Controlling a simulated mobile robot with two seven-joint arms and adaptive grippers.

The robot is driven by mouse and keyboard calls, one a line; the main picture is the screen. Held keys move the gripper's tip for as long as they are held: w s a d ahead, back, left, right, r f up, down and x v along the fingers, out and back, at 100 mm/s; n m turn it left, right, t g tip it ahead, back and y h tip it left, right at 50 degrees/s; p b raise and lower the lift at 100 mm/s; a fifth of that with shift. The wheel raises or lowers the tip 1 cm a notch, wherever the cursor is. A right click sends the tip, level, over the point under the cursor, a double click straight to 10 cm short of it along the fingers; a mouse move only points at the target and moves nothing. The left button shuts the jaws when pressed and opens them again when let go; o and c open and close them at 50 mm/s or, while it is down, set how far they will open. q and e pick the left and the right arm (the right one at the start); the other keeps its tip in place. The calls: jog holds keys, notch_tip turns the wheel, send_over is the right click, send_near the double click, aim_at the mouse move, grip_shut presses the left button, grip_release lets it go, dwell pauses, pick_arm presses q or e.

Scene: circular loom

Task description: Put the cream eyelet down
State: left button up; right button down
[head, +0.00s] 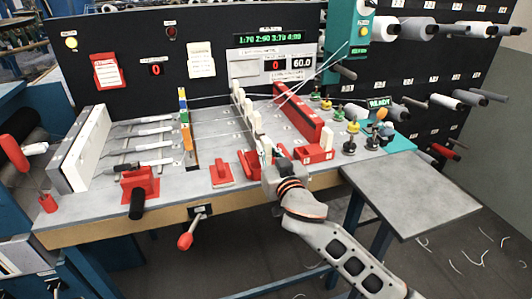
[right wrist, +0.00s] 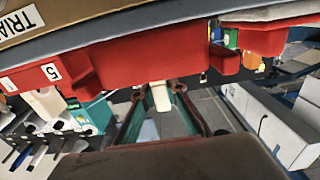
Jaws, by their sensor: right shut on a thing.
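My right gripper (head: 268,160) reaches in from the lower right to the front part of the loom table. It is shut on the cream eyelet (right wrist: 160,97), a small pale block seen between the two fingers in the right wrist view. In the head view the held eyelet (head: 266,147) shows just above the fingertips, near the front end of a row of cream eyelets (head: 248,108). Whether it touches the surface below, I cannot tell. My left gripper is not in view.
A long red block (head: 298,115) stands right of the eyelet row. Smaller red pieces (head: 315,154) sit beside my right gripper, and a red block (head: 222,173) sits to its left. White threads (head: 290,90) cross above the table. A bare grey side shelf (head: 410,195) is at the right.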

jog(key=shift+f, duration=0.35)
jog(key=shift+f, duration=0.1)
jog(key=shift+f, duration=0.15)
jog(key=c, duration=2)
grip_release()
jog(key=shift+c, duration=0.2)
